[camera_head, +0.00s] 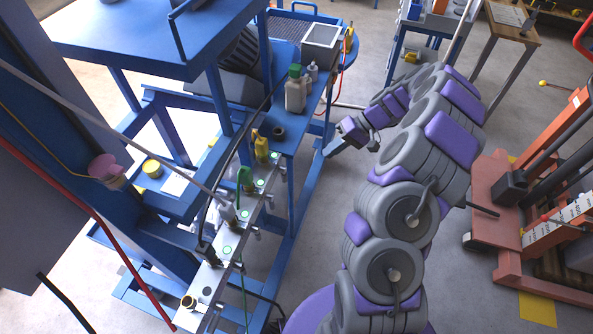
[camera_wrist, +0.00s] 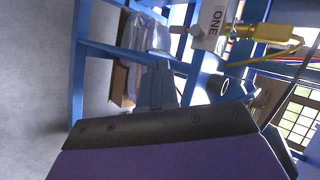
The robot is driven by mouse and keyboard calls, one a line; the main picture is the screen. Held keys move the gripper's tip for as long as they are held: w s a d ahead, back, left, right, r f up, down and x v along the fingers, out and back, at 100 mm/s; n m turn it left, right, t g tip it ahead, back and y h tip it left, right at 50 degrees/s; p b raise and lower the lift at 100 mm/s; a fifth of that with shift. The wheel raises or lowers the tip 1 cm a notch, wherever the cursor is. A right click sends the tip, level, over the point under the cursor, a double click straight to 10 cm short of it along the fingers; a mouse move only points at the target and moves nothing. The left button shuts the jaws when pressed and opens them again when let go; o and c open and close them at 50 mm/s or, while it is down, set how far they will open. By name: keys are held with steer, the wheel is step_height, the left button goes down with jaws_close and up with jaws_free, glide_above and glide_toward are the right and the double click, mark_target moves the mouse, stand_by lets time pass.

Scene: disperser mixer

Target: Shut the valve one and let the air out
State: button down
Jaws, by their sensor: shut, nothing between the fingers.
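A white block labelled ONE (camera_wrist: 213,22) shows at the top of the wrist view. A yellow valve part (camera_wrist: 275,34) sticks out to its right. In the head view, a yellow valve (camera_head: 261,148) stands at the far end of the valve strip (camera_head: 207,283); I cannot be sure it is the same one. My gripper (camera_head: 331,150) is to the right of that strip, apart from it. In the wrist view my gripper (camera_wrist: 158,83) is shut and empty, below the ONE block and not touching it. The air outlet cannot be made out.
A beige bottle with a green cap (camera_head: 295,92) and a grey bin (camera_head: 320,43) stand on the blue bench behind the strip. Blue frame posts and hoses surround the valves. An orange lift (camera_head: 505,215) stands at the right. Grey floor is open between the frame and my arm.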

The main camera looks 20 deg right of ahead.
mark_target(284, 175)
steer(key=shift+d+f, duration=0.15)
steer(key=shift+d, duration=0.25)
steer(key=a+r+b+x, duration=0.2)
steer(key=x, duration=1.1)
steer(key=shift+a, duration=0.1)
